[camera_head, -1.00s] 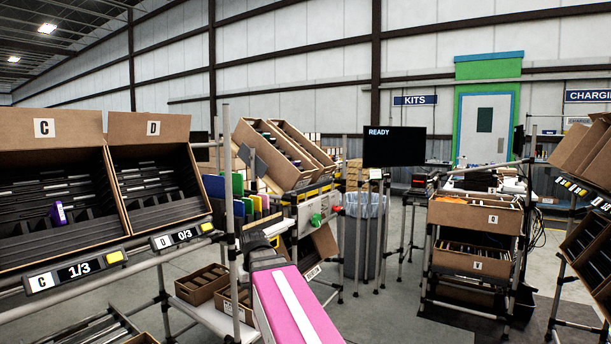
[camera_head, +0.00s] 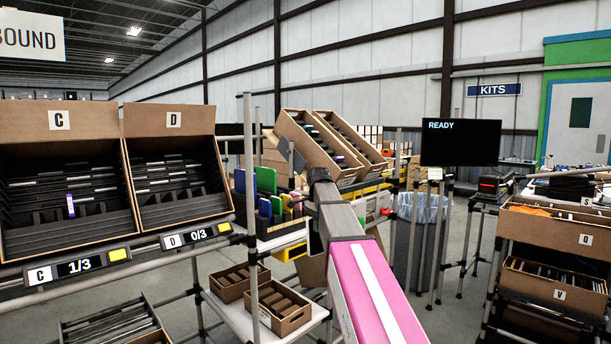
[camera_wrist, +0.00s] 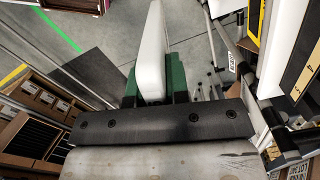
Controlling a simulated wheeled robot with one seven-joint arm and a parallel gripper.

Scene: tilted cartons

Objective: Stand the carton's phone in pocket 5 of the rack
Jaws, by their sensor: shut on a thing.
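In the wrist view my gripper (camera_wrist: 152,94) is shut on a white, slim, upright slab, the phone (camera_wrist: 153,45), held between green fingers. The phone's top end points away from the palm, over grey floor. In the head view my pink and grey arm reaches forward at the middle. Its end is near the stand with coloured upright panels (camera_head: 266,190), and the fingers and phone cannot be made out there. Tilted cartons C (camera_head: 60,120) and D (camera_head: 174,124) stand at left; a small purple-edged item (camera_head: 70,206) stands in C. Pocket 5 cannot be identified.
Two more tilted cartons (camera_head: 320,140) stand behind my arm. Small brown boxes (camera_head: 277,308) lie on a low shelf below. A screen reading READY (camera_head: 460,143), a lined bin (camera_head: 418,208) and a carton shelf (camera_head: 550,235) are at right. Grey floor lies open between.

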